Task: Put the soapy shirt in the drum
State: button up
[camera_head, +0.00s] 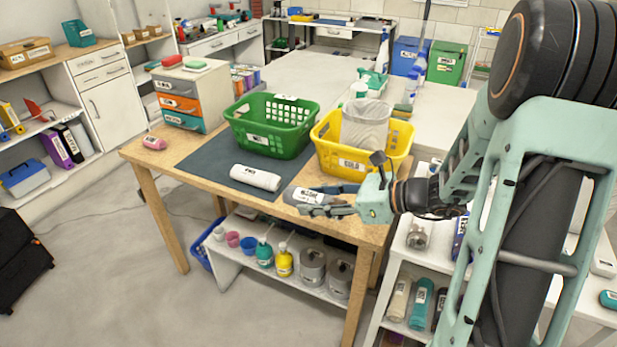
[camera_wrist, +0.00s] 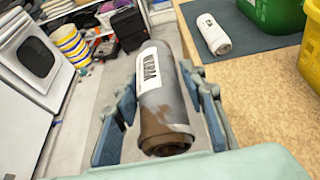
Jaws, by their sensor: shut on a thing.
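My gripper (camera_head: 330,207) is shut on a rolled grey cloth (camera_head: 304,195) with a white label, beside the front edge of the wooden table. In the wrist view the grey roll (camera_wrist: 168,104) lies between both fingers of my gripper (camera_wrist: 163,98). It has brown stains at its near end, and its label is not clearly readable. A white labelled roll (camera_head: 256,178) lies on the dark mat; it also shows in the wrist view (camera_wrist: 213,34). I cannot tell which roll is the soapy shirt.
A green basket (camera_head: 270,141) and a yellow basket (camera_head: 329,157) with a pale liner stand on the table (camera_head: 186,165). A small drawer unit (camera_head: 182,102) and a pink item (camera_head: 154,142) are at its left. Floor at the left is open.

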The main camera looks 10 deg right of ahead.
jog(key=shift+m+t+h, duration=0.3)
jog(key=shift+m+t, duration=0.3)
jog(key=d, duration=0.6)
jog(key=shift+d+f, duration=0.1)
jog(key=shift+f, duration=0.1)
notch_tip(320, 180, up, 8)
jog(key=p, duration=1.5)
send_over(344, 200)
jog(key=w, duration=0.2)
jog(key=shift+w+r, duration=0.1)
jog(key=shift+w, duration=0.05)
